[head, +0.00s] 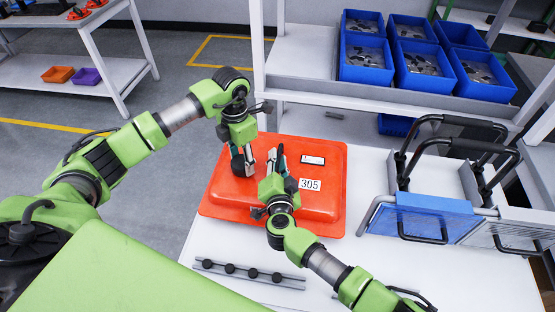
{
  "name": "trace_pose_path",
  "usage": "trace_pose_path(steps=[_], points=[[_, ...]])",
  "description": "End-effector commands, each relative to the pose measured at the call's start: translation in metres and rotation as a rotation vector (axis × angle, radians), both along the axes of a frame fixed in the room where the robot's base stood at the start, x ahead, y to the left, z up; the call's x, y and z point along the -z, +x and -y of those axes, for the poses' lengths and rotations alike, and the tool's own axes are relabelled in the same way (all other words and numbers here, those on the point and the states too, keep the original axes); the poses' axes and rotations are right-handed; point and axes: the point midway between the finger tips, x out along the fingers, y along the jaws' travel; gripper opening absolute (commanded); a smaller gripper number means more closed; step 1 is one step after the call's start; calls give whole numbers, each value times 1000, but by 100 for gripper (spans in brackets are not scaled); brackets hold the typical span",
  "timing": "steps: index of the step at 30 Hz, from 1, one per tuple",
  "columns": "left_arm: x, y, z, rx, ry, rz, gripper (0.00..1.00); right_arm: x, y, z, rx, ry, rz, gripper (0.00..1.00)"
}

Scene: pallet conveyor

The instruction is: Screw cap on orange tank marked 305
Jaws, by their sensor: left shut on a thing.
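The orange tank (223,192) marked 305 lies on the white table, its number label (310,184) facing up on the right. My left gripper (243,168) points down over the tank's left part and is shut on a dark cap (237,166). The tank opening is hidden, and I cannot tell whether the cap touches the tank. My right gripper (276,156) reaches in from the lower right, low over the tank's middle. Its fingers look slightly apart with nothing between them.
A grey rail (240,270) with several black caps lies at the table's front. Blue panels with black handles (420,222) stand on the right. Blue bins (366,62) of metal parts fill the shelf behind. The tabletop (350,262) between rail and panels is partly crossed by my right arm.

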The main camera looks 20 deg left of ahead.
Motion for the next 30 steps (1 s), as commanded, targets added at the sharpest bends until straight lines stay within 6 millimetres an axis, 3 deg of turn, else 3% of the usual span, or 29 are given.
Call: trace_pose_path(steps=[3,5,14,30], points=[[0,1,0,0,0,2,22,0,0,0,0,0,0,17],[0,1,0,0,0,2,22,0,0,0,0,0,0,1],[-1,1,0,33,1,3,22,0,0,0,1,0,-1,0],[-1,2,-2,790,5,5,22,1,0,1,1,0,-1,0]])
